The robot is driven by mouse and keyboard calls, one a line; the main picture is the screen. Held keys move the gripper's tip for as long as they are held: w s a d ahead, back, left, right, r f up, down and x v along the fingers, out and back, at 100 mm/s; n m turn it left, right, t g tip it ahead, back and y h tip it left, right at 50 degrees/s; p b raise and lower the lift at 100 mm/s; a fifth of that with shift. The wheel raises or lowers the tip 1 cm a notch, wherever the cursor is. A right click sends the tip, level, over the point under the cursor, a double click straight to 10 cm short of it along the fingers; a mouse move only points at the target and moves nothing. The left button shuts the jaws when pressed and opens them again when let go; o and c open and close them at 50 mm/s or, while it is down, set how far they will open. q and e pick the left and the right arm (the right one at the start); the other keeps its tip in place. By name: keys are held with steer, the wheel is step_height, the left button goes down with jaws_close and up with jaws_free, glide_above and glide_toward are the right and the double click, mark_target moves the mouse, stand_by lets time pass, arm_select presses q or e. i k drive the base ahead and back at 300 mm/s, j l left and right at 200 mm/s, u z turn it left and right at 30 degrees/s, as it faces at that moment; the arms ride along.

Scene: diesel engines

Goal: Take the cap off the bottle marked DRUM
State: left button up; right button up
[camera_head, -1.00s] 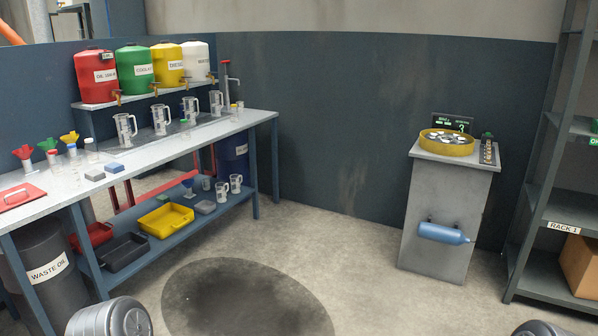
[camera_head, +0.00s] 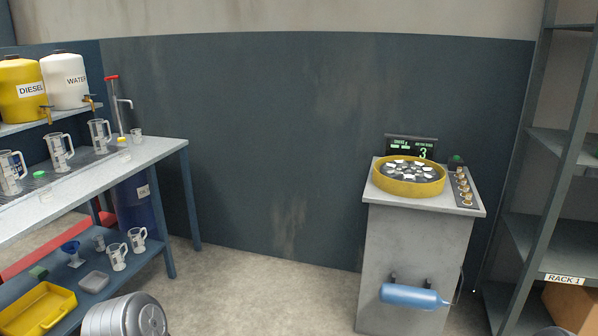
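Several small clear bottles stand on the bench (camera_head: 160,150) at the left of the head view. One has a green cap (camera_head: 39,175), and one near the far end has a yellow cap (camera_head: 122,140). A small clear container (camera_head: 136,136) stands just behind the yellow-capped one. Any markings on them are too small to read, so I cannot tell which is marked DRUM. Neither of my grippers is in view.
Clear jugs (camera_head: 59,152) stand on the bench under the yellow DIESEL (camera_head: 22,88) and white WATER tanks (camera_head: 66,78). A red-topped pump (camera_head: 117,105) stands at the far end. A pedestal with a yellow round tray (camera_head: 408,187) stands right, beside RACK 1 (camera_head: 565,279). The middle floor is clear.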

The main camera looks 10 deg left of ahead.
mark_target(123, 150)
steer(key=i+j+u, duration=0.25)
steer(key=i, duration=0.35)
steer(key=i+u, duration=0.3)
steer(key=i, duration=0.25)
steer(key=i+l+u, duration=0.25)
steer(key=i, duration=0.35)
steer(key=i+l+u, duration=0.1)
steer(key=i+u, duration=0.15)
steer(key=i, duration=0.35)
steer(key=i+l+u, duration=0.3)
steer(key=i+u, duration=0.15)
steer(key=i, duration=0.15)
steer(key=i+l+u, duration=0.95)
steer(key=l, duration=0.15)
steer(key=i+l+u, duration=0.3)
steer(key=l+u, duration=0.2)
steer(key=l, duration=0.3)
steer(key=l+u, duration=0.35)
steer(key=l, duration=0.85)
